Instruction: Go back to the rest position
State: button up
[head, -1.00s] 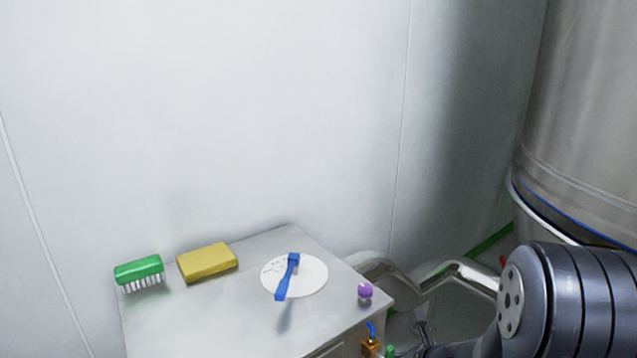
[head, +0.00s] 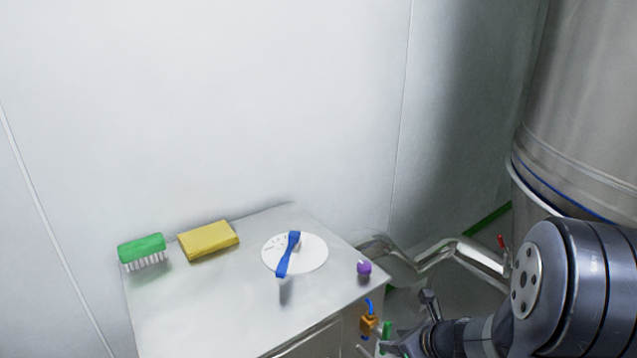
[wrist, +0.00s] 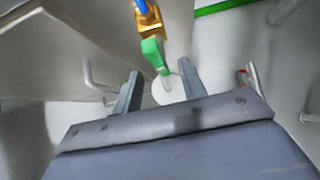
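My gripper (wrist: 160,85) is open in the wrist view, its two fingers well apart with no object clamped between them. In the head view my gripper (head: 392,346) is low at the bottom right, beside the front right corner of the grey cabinet (head: 215,310). In the wrist view the orange block (wrist: 149,20) and green piece (wrist: 154,52) line up ahead of the finger gap.
A bent steel pipe (head: 455,250) and large steel vessel (head: 580,110) stand at the right.

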aim_at(388, 339)
jog(key=p+x, duration=0.1)
jog(key=x, duration=0.2)
jog(key=shift+w+r, duration=0.1)
jog(key=shift+r, duration=0.05)
jog(key=m+g+y+p, duration=0.1)
jog(key=p, duration=0.1)
jog(key=g+y+p, duration=0.1)
jog(key=y+p, duration=0.1)
jog(key=p, duration=0.1)
jog(key=shift+d+m, duration=0.2)
jog(key=shift+m, duration=0.2)
jog(key=shift+w+f+m+g+y+p, duration=0.1)
jog(key=shift+f+m+g+y+p, duration=0.15)
jog(key=shift+m+g+y+p, duration=0.35)
